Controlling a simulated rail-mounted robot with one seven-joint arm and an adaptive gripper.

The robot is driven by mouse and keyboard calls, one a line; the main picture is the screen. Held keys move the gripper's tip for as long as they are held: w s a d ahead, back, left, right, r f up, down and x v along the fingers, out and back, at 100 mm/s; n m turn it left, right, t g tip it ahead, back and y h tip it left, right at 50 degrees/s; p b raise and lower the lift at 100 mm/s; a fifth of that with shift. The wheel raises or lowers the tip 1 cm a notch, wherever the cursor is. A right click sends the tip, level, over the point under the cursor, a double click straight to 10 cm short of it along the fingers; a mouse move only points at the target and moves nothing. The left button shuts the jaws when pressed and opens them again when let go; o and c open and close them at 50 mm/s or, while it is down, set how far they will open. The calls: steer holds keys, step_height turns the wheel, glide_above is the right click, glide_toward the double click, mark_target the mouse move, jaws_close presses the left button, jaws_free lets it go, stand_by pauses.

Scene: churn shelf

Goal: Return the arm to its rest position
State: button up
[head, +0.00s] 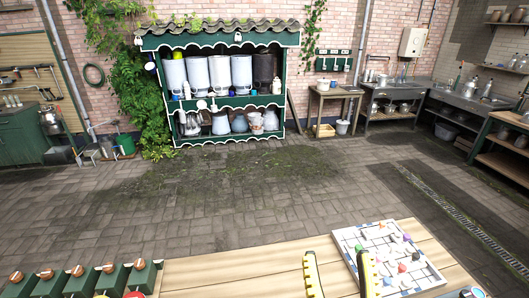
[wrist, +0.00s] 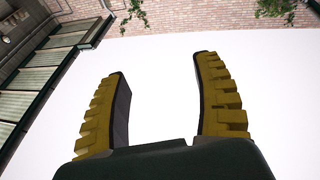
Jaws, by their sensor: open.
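My gripper (head: 340,274) shows at the bottom of the head view, with its two yellow-and-black fingers upright and apart above the wooden table (head: 230,270). In the wrist view my gripper (wrist: 158,100) is open, with nothing between the fingers. Behind the fingers there is a plain white area, with brick wall along the top edge and a dark-framed glazed structure at the left. The rest of my arm is out of the head view.
A white board (head: 352,240) with small coloured pieces lies on the table just right of my gripper. Green boxes with copper-coloured knobs (head: 108,268) line the table's left end. A green shelf (head: 222,102) with several churns stands at the far wall. The paved floor between is clear.

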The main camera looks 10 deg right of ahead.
steer(key=s+a+r+t+y, duration=0.3)
steer(key=a+r, duration=0.4)
steer(key=r, duration=0.6)
step_height(320, 180, up, 14)
steer(key=g+p, duration=0.1)
steer(key=p, duration=1.4)
steer(key=shift+s+r+g, duration=0.15)
steer(key=shift+r+g, duration=0.1)
steer(key=shift+g, duration=0.15)
steer(key=shift+h, duration=0.4)
